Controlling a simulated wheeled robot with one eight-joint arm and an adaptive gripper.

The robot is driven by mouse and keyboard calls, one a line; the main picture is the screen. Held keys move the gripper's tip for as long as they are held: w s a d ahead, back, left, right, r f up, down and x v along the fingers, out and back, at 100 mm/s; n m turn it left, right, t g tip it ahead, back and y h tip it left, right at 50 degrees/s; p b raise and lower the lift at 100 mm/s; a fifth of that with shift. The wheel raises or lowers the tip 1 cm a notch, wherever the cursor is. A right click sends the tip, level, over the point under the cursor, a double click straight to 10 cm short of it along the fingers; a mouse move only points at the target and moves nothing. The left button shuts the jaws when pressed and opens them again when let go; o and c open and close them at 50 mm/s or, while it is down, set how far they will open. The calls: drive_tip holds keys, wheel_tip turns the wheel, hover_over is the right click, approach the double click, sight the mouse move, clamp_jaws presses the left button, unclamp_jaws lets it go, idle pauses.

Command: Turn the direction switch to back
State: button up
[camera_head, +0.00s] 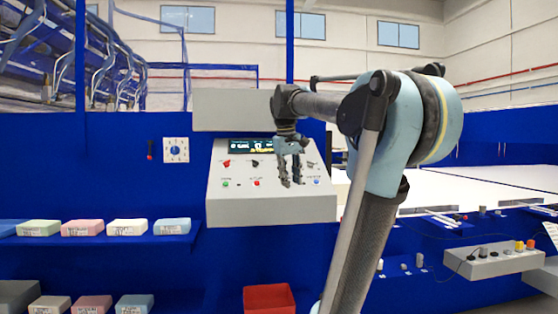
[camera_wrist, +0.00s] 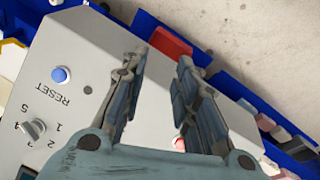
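The grey sloped control panel (camera_head: 215,205) stands in the middle of the head view. Its upper row has a red switch (camera_head: 227,163) and a dark switch (camera_head: 255,163); the labels are too small to tell which is the direction switch. My gripper (camera_head: 291,184) hangs in front of the panel's right half and hides part of it. In the wrist view my gripper (camera_wrist: 163,58) has its fingers apart with nothing between them. A grey numbered knob (camera_wrist: 34,129) and a blue RESET button (camera_wrist: 61,75) lie left of the fingers. A red button (camera_wrist: 179,145) shows partly between the fingers' bases.
A green button (camera_head: 225,183) and a red button sit on the panel's lower row. Shelves with coloured foam blocks (camera_head: 82,228) are at the left. A red bin (camera_head: 268,299) is below the panel. A white worktable (camera_head: 470,187) extends at the right.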

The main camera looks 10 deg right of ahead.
drive_tip(key=w+a+r+n+h, duration=0.1)
drive_tip(key=w+a+r+n, duration=0.1)
drive_tip(key=w+r, duration=0.8)
drive_tip(key=w+a+r+n+h, duration=0.1)
drive_tip(key=w+a+r, duration=0.2)
drive_tip(key=w+r, duration=0.75)
drive_tip(key=shift+n, duration=0.3)
drive_tip(key=x, duration=1)
drive_tip(key=s+x, duration=0.1)
drive_tip(key=x, duration=0.4)
drive_tip(key=shift+d+f, duration=0.15)
drive_tip(key=shift+f, duration=0.25)
drive_tip(key=shift+c, duration=0.3)
drive_tip(key=shift+y, duration=0.3)
clamp_jaws()
